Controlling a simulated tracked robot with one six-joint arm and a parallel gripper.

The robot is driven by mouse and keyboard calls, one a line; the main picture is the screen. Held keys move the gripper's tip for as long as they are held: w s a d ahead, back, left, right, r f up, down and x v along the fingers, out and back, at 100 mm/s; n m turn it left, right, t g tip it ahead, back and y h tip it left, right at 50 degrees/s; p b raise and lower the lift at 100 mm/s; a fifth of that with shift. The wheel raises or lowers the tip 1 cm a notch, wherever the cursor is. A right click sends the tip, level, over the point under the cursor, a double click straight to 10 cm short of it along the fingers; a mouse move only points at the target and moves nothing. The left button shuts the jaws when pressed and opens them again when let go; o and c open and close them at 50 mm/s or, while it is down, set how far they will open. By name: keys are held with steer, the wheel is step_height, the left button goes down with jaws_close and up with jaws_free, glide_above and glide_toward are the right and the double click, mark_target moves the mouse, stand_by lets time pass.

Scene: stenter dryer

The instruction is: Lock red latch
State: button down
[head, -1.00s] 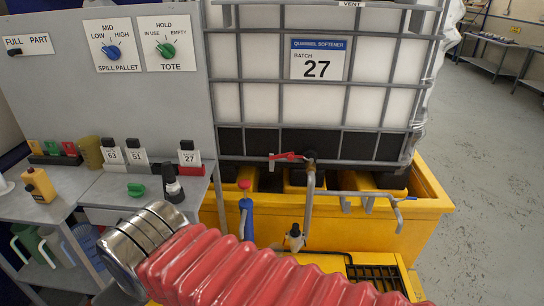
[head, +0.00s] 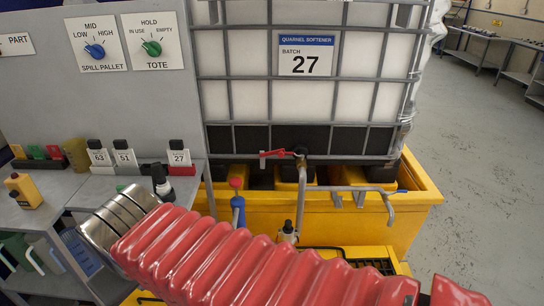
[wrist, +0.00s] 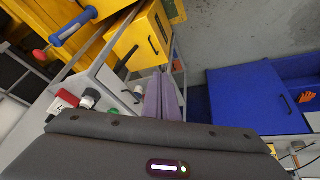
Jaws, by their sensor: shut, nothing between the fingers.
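A red lever (head: 278,153), the only latch-like red part I can make out, sits on the outlet valve at the foot of the white caged tote (head: 240,95). It lies roughly level, pointing left from the pipe. Whether it is locked I cannot tell. My gripper (wrist: 164,90) shows in the wrist view as two grey-purple fingers lying together, shut and empty. It is away from the lever, which I do not see in that view. In the head view my red-sleeved arm crosses the foreground and my fingers are not visible.
A yellow spill pallet (head: 415,205) stands under the tote, with a bent pipe (head: 345,189) along its front. A blue handle with a red knob (head: 237,200) stands left of it. A grey bench (head: 50,190) holds numbered blocks. A blue cabinet (wrist: 250,100) shows in the wrist view. Open floor lies right.

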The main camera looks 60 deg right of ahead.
steer(key=w+d+f+m+g+h, duration=0.1)
steer(key=w+d+f+g+h, duration=0.1)
steer(key=d, duration=1.5)
steer(key=w+d+f+m+g+h, duration=0.2)
steer(key=w+d+h, duration=0.3)
steer(key=d, duration=1.2)
steer(key=w+d+f+m+g+h, duration=0.2)
steer(key=d+h, duration=0.4)
steer(key=d, duration=1.1)
steer(key=shift+w+d+f+h, duration=0.3)
steer(key=shift+w+d+f, duration=0.1)
steer(key=shift+w+f, duration=0.35)
steer(key=shift+d, duration=0.1)
glide_toward(269, 153)
steer(key=s+d+r, duration=0.2)
steer(key=d, duration=0.2)
steer(key=shift+s+d+f, duration=0.4)
steer(key=shift+s+f, duration=0.1)
steer(key=shift+s, duration=0.1)
steer(key=shift+s+d+f, duration=0.4)
steer(key=shift+s+f, duration=0.05)
steer(key=shift+s, duration=0.1)
